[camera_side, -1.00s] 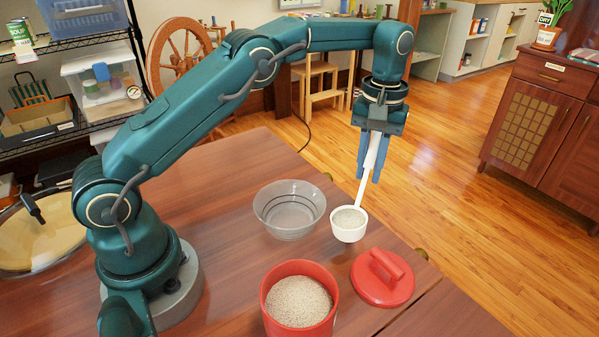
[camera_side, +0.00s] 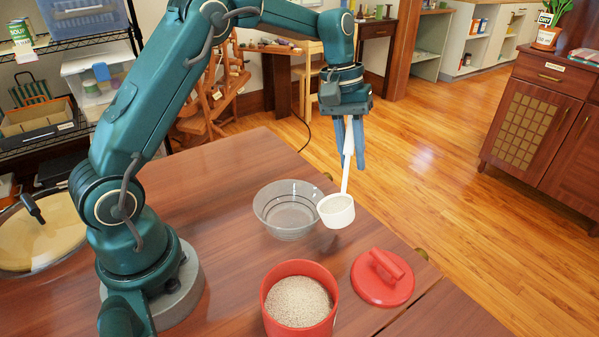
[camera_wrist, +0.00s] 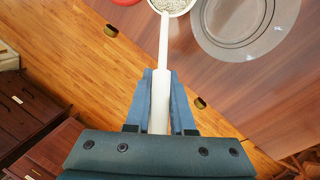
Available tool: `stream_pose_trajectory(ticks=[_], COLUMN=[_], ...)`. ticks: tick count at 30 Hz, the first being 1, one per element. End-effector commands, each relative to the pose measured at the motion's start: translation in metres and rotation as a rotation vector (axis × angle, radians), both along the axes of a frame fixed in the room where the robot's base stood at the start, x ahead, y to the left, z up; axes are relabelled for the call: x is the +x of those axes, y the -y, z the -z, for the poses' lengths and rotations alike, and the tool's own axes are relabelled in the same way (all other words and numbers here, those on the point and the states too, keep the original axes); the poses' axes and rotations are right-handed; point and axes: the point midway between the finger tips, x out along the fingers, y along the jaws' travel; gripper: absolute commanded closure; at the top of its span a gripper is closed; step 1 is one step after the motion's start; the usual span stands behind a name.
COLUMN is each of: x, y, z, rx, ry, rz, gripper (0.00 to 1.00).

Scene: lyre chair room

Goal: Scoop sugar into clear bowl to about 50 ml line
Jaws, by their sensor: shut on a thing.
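My gripper (camera_side: 349,160) is shut on the handle of a white scoop (camera_side: 337,212). The scoop hangs just right of the clear bowl (camera_side: 283,228), its cup overlapping the bowl's right rim in the side view. In the wrist view the scoop cup (camera_wrist: 170,5) holds pale grains and is cut by the top edge. The clear bowl (camera_wrist: 235,52) lies right of it there and looks empty, with a dark line around its wall. A red canister (camera_side: 272,290) of sugar (camera_side: 299,301) stands open in front of the bowl.
The red lid (camera_side: 383,277) lies on the table (camera_side: 215,225) right of the canister. A round pan-like thing with a glassy lid (camera_side: 38,240) is at the far left. The table's right edge runs close beyond the scoop.

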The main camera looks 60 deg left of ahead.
Motion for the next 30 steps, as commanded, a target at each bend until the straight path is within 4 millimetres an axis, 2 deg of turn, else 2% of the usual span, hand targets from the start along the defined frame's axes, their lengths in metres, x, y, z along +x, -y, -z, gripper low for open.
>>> stream_pose_trajectory(ticks=[17,30], x=[-0.008,-0.016], y=[-0.018,-0.036], z=[-0.02,-0.027], rx=[-0.12,-0.246], ry=[0.055,0.106], rz=[-0.005,-0.005], gripper=[1.0,1.0])
